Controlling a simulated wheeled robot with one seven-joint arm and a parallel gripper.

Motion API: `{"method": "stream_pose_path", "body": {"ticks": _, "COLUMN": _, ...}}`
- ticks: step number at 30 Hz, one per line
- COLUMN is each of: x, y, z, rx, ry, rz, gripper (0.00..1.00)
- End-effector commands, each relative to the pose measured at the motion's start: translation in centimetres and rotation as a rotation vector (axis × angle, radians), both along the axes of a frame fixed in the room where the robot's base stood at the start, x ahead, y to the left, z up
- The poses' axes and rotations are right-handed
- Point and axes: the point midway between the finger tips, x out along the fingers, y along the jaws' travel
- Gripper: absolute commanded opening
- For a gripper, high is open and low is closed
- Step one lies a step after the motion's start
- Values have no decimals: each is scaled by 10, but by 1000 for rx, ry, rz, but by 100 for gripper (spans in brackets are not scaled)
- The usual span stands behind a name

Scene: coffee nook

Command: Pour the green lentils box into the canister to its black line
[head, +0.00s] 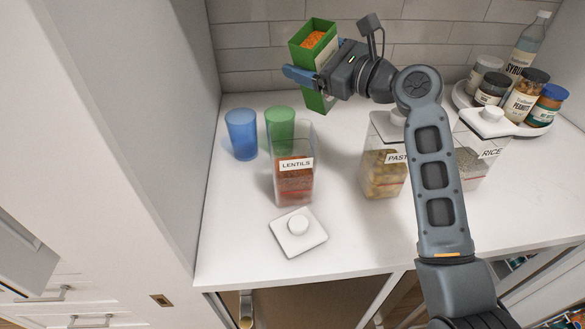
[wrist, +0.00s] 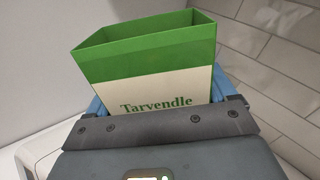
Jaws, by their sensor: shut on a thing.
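My gripper (head: 318,78) is shut on a green box (head: 305,52) and holds it above the back of the counter, behind the canister. The box is roughly upright, slightly tilted, its top open with orange lentils (head: 313,39) inside. In the wrist view the box (wrist: 150,45) shows a cream label reading "Tarvendle"; its contents are hidden there. The clear canister (head: 305,140) labelled LENTILS stands open on the counter, with reddish-brown lentils (head: 292,184) up to about its label. A red line crosses its lower part; I cannot make out a black line.
The canister's white lid (head: 298,232) lies on the counter in front of it. Blue (head: 241,134) and green (head: 280,128) cups stand behind left. Pasta (head: 383,172) and rice (head: 474,165) canisters stand right. A round tray (head: 462,97) holds jars and a syrup bottle (head: 527,45).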

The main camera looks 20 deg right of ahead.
Motion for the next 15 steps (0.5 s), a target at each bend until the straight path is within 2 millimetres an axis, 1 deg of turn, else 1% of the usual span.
{"method": "stream_pose_path", "body": {"ticks": 15, "x": -14, "y": 12, "z": 1, "rx": 1, "ry": -1, "rz": -1, "gripper": 36}}
